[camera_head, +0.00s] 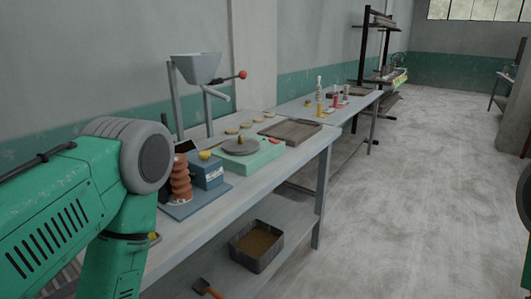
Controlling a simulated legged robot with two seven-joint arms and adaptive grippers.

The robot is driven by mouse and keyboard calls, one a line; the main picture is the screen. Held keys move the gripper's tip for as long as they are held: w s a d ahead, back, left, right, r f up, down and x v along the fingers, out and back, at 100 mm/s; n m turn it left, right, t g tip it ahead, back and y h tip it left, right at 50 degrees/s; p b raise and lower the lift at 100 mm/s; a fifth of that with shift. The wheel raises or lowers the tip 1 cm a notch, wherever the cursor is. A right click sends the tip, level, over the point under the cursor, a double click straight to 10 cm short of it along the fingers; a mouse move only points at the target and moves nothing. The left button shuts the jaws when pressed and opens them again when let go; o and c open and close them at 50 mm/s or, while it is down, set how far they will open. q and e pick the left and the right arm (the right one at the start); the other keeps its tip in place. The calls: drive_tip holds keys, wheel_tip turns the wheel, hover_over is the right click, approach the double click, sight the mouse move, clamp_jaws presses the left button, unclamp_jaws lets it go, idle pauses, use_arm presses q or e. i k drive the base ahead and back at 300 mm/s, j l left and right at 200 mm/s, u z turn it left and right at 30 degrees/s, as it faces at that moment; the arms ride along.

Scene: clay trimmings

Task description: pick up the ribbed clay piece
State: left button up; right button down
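A ribbed orange-brown clay piece (181,181) stands upright near the left part of the near grey table (275,180). It looks to be on or just beside a flat blue base plate (190,208), next to a small blue box-shaped device (207,172). My green left arm fills the lower left of the view and comes close to the clay piece in the picture. Neither of my gripper's fingers shows, left or right, so I cannot tell what they hold.
A green device with a round disc (241,145) and a wooden tray (290,131) sit farther along. A grey hopper (198,67) with a red-knobbed lever rises behind. A dark bin (257,246) is on the lower shelf. The floor at right (410,200) is clear.

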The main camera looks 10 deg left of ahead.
sight(180, 180)
drive_tip(key=i+l, duration=0.25)
drive_tip(key=i, duration=0.15)
drive_tip(key=i+l+u, duration=0.85)
drive_tip(key=k+j, duration=0.05)
drive_tip(key=j, duration=0.05)
